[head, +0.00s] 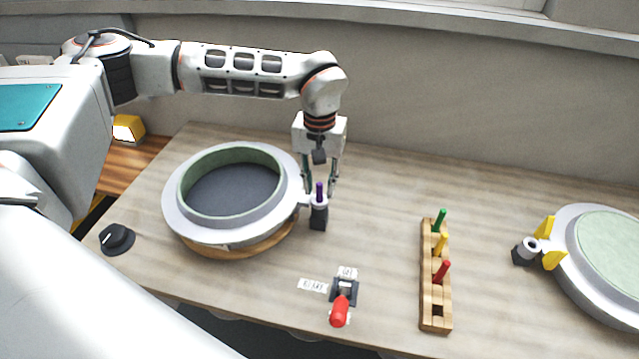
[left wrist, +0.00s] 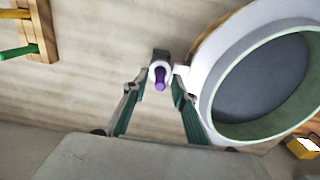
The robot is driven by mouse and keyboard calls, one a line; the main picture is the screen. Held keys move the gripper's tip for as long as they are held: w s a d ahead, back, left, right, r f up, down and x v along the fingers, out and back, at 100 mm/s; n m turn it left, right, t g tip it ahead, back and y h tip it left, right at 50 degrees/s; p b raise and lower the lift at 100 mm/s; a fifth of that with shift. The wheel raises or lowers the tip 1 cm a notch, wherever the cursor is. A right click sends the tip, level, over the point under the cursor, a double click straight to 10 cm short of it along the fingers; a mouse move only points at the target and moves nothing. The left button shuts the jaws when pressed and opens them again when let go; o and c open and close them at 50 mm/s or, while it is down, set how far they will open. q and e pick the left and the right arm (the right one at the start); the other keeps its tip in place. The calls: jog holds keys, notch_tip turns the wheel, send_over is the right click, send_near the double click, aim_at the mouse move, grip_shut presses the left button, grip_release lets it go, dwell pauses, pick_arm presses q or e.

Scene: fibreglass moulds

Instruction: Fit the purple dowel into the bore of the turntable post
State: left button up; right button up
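The purple dowel (head: 319,191) stands upright with its lower end in the white collar at the top of the dark turntable post (head: 318,218); how deep it sits is hidden. The post is at the right edge of the round grey mould (head: 180,222) with a green inner wall. My left gripper (head: 320,185) points down at the dowel, its fingers apart on either side. In the left wrist view, the purple dowel (left wrist: 160,79) shows between the spread fingertips (left wrist: 155,88), with a gap on each side. My right gripper is not in view.
A wooden rack (head: 435,310) holds green, yellow and red dowels; its front hole is empty. A red-handled toggle clamp (head: 341,305) and a black knob (head: 117,238) are near the front edge. A second mould (head: 605,255) with a yellow-winged post is at right. The table between is clear.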

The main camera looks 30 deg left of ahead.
pick_arm(q)
notch_tip(320, 180, up, 12)
jog(key=shift+r+b, duration=0.2)
jog(key=shift+b, duration=0.1)
jog(key=shift+f, duration=0.1)
dwell(0.6)
